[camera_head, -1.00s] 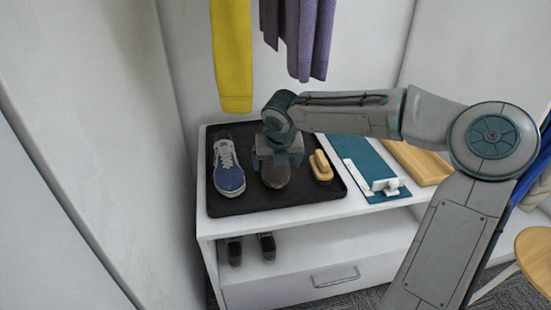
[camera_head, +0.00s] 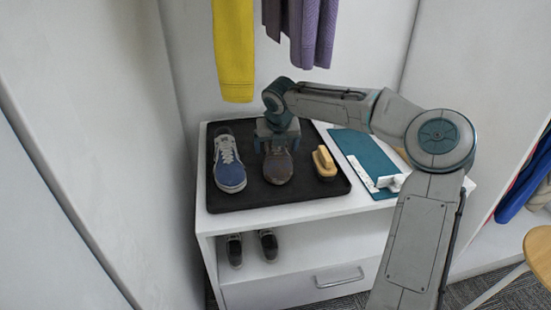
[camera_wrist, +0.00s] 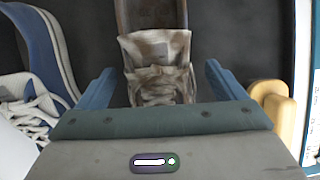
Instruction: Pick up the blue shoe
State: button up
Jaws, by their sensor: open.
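The blue shoe (camera_head: 229,168) has a white sole and pale laces and lies on the left of a black tray (camera_head: 268,202), toe to the front. In the wrist view, part of the blue shoe (camera_wrist: 50,65) shows at the left edge, outside the fingers. My gripper (camera_head: 277,146) is open above the rear part of a brown shoe (camera_head: 278,168), to the right of the blue one. In the wrist view, the brown shoe's laces (camera_wrist: 158,85) lie between my gripper's two blue fingers (camera_wrist: 160,88). I cannot tell whether the fingers touch it.
A tan brush (camera_head: 324,163) lies right of the brown shoe on the tray. A teal clipboard (camera_head: 362,156) with a white object (camera_head: 391,182) is farther right. Dark shoes (camera_head: 268,245) stand on the shelf below. Yellow (camera_head: 234,50) and purple (camera_head: 310,35) garments hang behind my gripper.

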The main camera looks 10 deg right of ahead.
jog(key=shift+x, duration=0.95)
jog(key=c, duration=1.2)
jog(key=shift+r, duration=0.15)
